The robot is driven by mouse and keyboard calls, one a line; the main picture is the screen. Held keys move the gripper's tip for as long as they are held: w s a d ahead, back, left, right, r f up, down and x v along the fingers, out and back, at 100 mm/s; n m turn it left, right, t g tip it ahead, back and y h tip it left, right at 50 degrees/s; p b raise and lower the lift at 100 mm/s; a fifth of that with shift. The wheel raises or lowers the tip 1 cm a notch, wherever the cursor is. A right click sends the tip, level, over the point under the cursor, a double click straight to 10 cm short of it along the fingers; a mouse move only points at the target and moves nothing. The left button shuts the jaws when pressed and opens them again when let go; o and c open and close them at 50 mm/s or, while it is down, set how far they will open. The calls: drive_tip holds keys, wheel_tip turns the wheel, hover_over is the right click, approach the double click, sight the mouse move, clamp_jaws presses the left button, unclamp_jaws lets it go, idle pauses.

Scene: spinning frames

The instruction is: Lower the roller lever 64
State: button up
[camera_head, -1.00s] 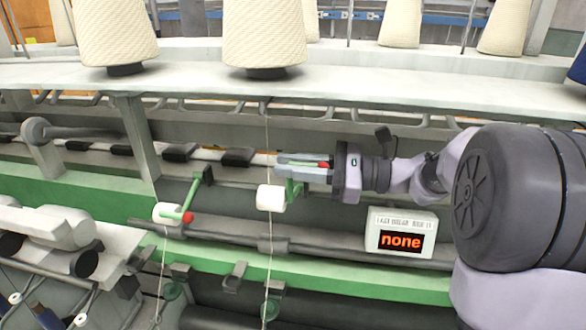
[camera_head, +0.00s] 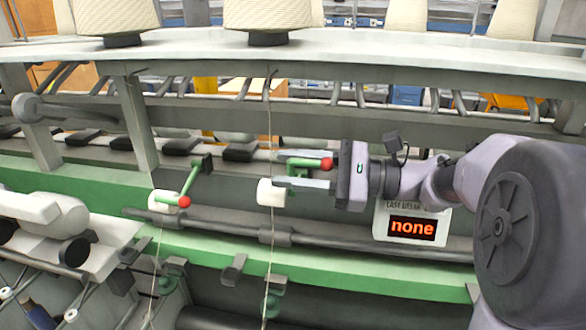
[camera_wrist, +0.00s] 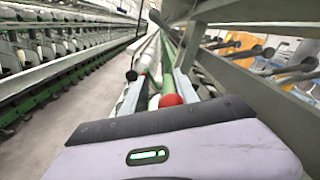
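A green roller lever with a red ball end (camera_head: 326,164) stands beside the white roller (camera_head: 271,192) at the middle of the head view. My gripper (camera_head: 300,170) comes from the right, with one finger above the lever and one below. The fingers are apart, and I cannot tell whether either touches the lever. In the wrist view the red ball (camera_wrist: 171,100) shows between the two fingers. A second green lever with a red ball (camera_head: 184,202) hangs beside another white roller (camera_head: 165,201) to the left. I cannot read a number on either lever.
A display (camera_head: 412,228) reading "none" sits on the frame just below my wrist. A long shelf (camera_head: 400,62) with yarn cones (camera_head: 268,15) runs above. A green rail (camera_head: 350,262) runs below, and a thread hangs by each roller.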

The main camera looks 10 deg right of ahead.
drive_tip(key=v, duration=1.7)
drive_tip(key=shift+d+p, duration=0.2)
drive_tip(key=shift+p, duration=0.2)
